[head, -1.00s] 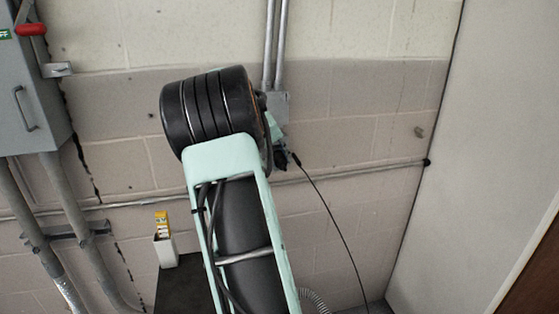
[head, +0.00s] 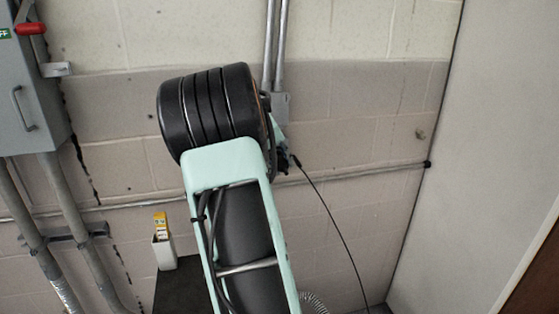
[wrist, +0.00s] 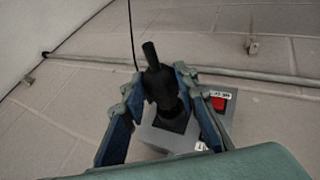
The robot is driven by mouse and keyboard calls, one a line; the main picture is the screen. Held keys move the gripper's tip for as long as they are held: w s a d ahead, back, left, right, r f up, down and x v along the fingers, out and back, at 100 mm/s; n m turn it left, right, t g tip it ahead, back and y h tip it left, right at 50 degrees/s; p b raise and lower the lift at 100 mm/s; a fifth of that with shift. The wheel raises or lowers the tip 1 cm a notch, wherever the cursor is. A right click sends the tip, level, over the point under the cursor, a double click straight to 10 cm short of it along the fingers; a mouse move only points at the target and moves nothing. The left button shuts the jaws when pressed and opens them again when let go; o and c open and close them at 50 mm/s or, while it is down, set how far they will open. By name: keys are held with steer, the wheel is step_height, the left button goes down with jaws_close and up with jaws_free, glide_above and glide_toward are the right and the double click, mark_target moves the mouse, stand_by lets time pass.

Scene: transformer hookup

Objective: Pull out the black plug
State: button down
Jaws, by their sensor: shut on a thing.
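The black plug (wrist: 159,84) is between the two blue-grey fingers of my gripper (wrist: 158,78) in the wrist view. The fingers are closed on its sides. Below it a black socket base (wrist: 172,120) sits on a grey box (wrist: 205,130) on the wall. The plug looks in line with the base and close to it; I cannot tell whether it is seated. A thin black cable (head: 338,218) runs from the plug side down to the right in the head view. There, my arm hides most of the gripper, plug and box.
A red switch (wrist: 218,103) is on the grey box beside the right finger. A horizontal conduit (head: 370,170) crosses the wall. A grey cabinet with a red lever (head: 30,29) is at left. A white holder (head: 164,252) stands on a dark surface. The wall to the right is open.

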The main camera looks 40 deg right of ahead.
mark_target(287, 174)
steer(key=shift+s+a+f+b, duration=0.1)
steer(key=shift+s+a+b, duration=0.2)
steer(key=shift+s+b, duration=0.25)
steer(key=shift+s+a+b, duration=0.3)
steer(key=shift+s+b, duration=0.1)
steer(key=shift+s, duration=0.1)
steer(key=shift+s+a+b, duration=0.3)
steer(key=shift+s+b, duration=0.05)
steer(key=shift+s, duration=0.25)
steer(key=shift+s+a+b, duration=0.3)
steer(key=shift+s+b, duration=0.05)
steer(key=shift+s, duration=0.2)
